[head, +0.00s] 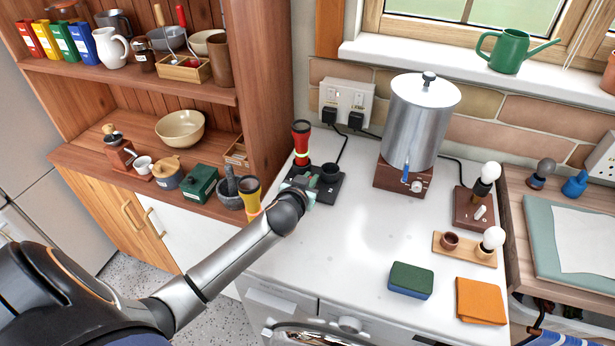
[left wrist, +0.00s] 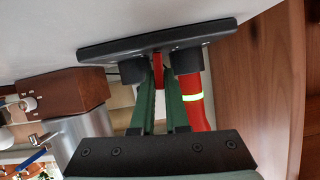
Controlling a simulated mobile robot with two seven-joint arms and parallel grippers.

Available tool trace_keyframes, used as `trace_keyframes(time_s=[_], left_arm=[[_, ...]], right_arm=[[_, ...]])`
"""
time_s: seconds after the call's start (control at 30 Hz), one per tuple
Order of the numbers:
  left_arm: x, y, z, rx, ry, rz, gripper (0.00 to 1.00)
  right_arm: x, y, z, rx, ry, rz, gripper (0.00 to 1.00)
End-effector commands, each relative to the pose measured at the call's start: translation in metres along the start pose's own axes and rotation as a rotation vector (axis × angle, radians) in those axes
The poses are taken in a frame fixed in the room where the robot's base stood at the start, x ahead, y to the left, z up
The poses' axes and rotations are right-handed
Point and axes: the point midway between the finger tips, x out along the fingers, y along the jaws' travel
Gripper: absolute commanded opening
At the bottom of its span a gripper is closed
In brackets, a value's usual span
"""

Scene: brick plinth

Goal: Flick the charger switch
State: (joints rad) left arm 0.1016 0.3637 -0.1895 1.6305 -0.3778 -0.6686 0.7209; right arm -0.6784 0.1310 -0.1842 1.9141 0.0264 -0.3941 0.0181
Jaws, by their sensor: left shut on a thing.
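The charger (head: 330,196) is a flat black base with black cups, near the left edge of the white worktop. The other cup is empty. In the left wrist view the charger (left wrist: 160,45) shows with the red torch (left wrist: 193,95) on the right. My left gripper (head: 301,187) is at the charger's left front edge. Its green fingers (left wrist: 158,80) are shut on a small red switch (left wrist: 158,66) between the cups. The switch is mostly hidden by the fingers. My right gripper is out of view.
A yellow torch (head: 251,196) stands left of my left gripper. A metal urn (head: 416,120) on a brown base stands right of the charger. A wall socket (head: 347,98) with black plugs is behind. The worktop's middle is clear; a green sponge (head: 410,281) lies in front.

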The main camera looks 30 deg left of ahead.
Motion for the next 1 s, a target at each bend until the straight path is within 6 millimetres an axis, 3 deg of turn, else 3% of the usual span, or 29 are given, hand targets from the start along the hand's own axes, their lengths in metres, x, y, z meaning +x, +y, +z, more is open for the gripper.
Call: trace_keyframes(time_s=[0.33, 0.37, 0.63, 1.0], left_arm=[[0.0000, 0.0012, 0.0000, 0.037, 0.000, -0.014, 0.00], [0.0000, 0.0012, 0.0000, 0.037, 0.000, -0.014, 0.14], [0.0000, 0.0012, 0.0000, 0.035, 0.000, -0.014, 0.42], [-0.0067, 0.0015, 0.0010, 0.034, -0.002, -0.013, 0.42]], right_arm=[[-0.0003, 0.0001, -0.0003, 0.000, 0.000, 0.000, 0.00], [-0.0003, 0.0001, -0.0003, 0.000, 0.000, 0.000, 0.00], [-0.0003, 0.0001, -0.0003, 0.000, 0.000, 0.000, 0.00], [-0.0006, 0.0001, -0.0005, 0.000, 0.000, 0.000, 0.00]])
